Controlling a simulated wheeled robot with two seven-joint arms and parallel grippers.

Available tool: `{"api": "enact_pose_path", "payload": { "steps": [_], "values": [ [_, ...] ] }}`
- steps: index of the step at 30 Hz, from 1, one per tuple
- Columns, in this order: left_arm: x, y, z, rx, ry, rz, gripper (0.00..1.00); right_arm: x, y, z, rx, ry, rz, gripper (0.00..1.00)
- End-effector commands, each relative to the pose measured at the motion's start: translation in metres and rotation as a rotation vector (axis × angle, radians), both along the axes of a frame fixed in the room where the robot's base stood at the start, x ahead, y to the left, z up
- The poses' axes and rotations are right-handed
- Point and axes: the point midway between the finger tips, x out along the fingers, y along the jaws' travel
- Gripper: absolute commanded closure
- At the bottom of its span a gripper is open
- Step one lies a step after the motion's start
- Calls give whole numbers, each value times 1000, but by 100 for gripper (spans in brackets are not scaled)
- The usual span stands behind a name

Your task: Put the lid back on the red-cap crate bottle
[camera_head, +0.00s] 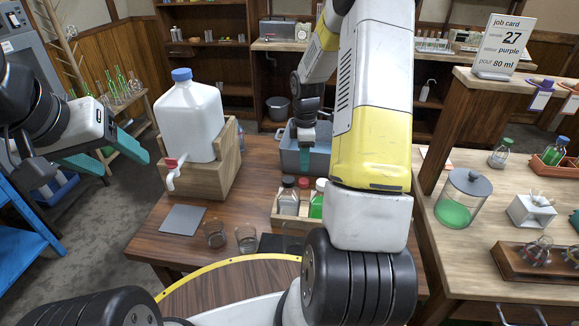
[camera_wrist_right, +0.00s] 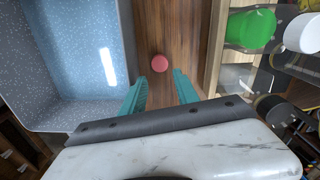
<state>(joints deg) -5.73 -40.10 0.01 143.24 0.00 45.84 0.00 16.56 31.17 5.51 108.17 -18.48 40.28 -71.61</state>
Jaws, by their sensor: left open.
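A small round red lid (camera_wrist_right: 160,63) lies on the brown table in the right wrist view, between the grey tub and the wooden crate. My right gripper is open and empty above the table, its teal fingers (camera_wrist_right: 160,92) on either side of the lid's line but not touching it. In the head view this gripper (camera_head: 307,160) is by the tub, partly hidden. The wooden crate (camera_head: 287,222) holds bottles, including a green one (camera_head: 316,206); reddish caps show there, and my arm hides its right part. My left gripper (camera_head: 108,155) is open and empty at the far left.
The grey tub (camera_wrist_right: 75,119) stands close beside the right gripper. A white jug (camera_head: 190,120) with a blue cap and tap sits on a wooden stand. Two glasses (camera_head: 246,238) and a grey mat (camera_head: 183,220) are at the table front. A side bench (camera_head: 500,215) stands right.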

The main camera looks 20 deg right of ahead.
Motion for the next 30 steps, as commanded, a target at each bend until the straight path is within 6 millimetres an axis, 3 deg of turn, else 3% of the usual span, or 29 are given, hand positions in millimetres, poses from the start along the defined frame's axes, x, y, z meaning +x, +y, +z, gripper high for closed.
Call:
{"api": "enact_pose_path", "payload": {
  "steps": [11, 18, 26, 30],
  "values": [
    [0, 0, 0, 0, 0, 0, 38, 0, 0, -3, 1, 2, 5, 63],
    [0, 0, 0, 0, 0, 0, 38, 0, 0, -26, 1, 3, 5, 63],
    [0, 0, 0, 0, 0, 0, 38, 0, 0, -28, 1, 2, 4, 63],
    [0, 0, 0, 0, 0, 0, 38, 0, 0, -39, 1, 4, 5, 63]
  ]
}}
